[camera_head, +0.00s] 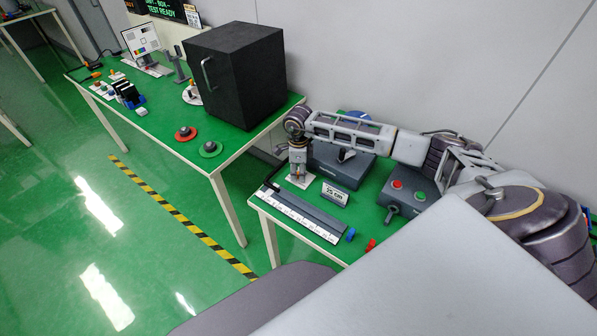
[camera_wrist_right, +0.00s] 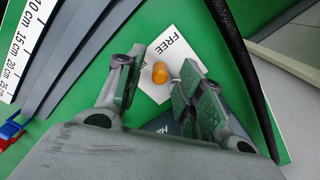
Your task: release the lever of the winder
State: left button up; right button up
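My left gripper is out of view.
A long ruler strip (camera_head: 301,213) lies along the front. A "25 cm" sign (camera_head: 335,194) stands behind it. Right of it are a box with red and green buttons (camera_head: 407,190), a blue clip (camera_head: 351,234) and red clip (camera_head: 371,245).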

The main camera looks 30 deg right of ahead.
jog(key=shift+f, duration=0.4)
grip_shut()
